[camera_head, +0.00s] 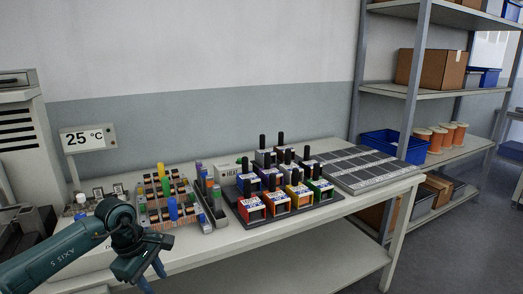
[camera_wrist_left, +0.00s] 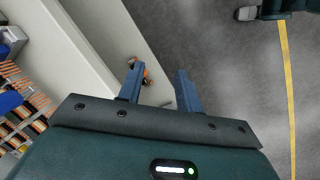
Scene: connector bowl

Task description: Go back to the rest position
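My left gripper (camera_head: 152,276) hangs at the bottom left of the head view, in front of the table's near edge, pointing down. In the left wrist view its two blue fingers (camera_wrist_left: 160,82) are spread apart with grey floor seen between them. A small orange-and-dark thing (camera_wrist_left: 146,74) shows close by the left fingertip; I cannot tell what it is, and the gripper is not closed on it. My right gripper is in neither view.
The white table (camera_head: 290,228) holds a block of coloured connectors (camera_head: 168,200), a dark tray of coloured boxes with black handles (camera_head: 277,200) and a grey panel (camera_head: 365,168). A temperature display (camera_head: 88,138) stands left. A shelf rack (camera_head: 415,90) with a blue bin (camera_head: 392,146) stands right.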

